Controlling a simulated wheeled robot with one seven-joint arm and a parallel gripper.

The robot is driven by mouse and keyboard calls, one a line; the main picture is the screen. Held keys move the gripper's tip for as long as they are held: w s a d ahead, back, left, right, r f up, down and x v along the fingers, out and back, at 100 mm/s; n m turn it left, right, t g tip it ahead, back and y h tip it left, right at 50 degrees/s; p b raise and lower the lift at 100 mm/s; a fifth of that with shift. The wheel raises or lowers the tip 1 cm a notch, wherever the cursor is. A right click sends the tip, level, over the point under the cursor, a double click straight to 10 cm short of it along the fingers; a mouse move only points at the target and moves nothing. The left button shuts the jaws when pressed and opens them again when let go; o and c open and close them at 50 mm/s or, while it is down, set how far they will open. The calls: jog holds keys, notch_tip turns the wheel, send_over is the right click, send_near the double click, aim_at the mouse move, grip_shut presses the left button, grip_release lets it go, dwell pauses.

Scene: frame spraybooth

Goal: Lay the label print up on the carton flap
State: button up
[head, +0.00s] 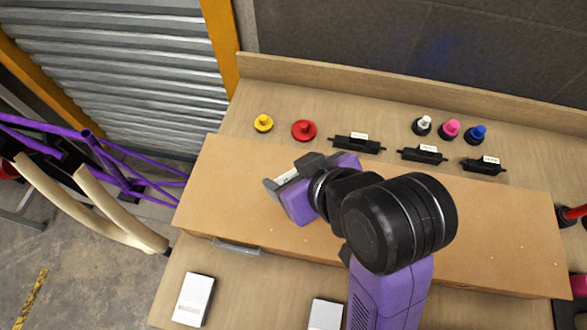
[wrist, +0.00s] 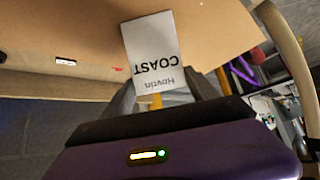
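A white label print (wrist: 152,55) with the dark word COAST, upside down in the wrist view, sits at the fingertips of my gripper (wrist: 165,98). The fingers look shut on its near end, and the rest sticks out past them. In the head view a small pale part of the label (head: 287,178) shows at my gripper (head: 280,186), over the left half of a broad brown cardboard panel (head: 480,235), which looks like the carton flap. The panel also shows in the wrist view (wrist: 70,25). My arm hides the panel's middle. I cannot tell whether the label touches it.
Yellow (head: 263,122) and red (head: 304,130) knobs, black labelled holders (head: 358,144) and several small coloured-top pieces (head: 450,129) stand behind the panel. A metal clip (head: 238,246) is at its front edge. White boxes (head: 193,300) lie in front. A purple frame (head: 95,150) stands left.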

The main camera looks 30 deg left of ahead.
jog(key=o, duration=0.3)
jog(key=shift+p+v, duration=1.1)
jog(key=shift+v, duration=2.85)
jog(key=shift+w, duration=0.1)
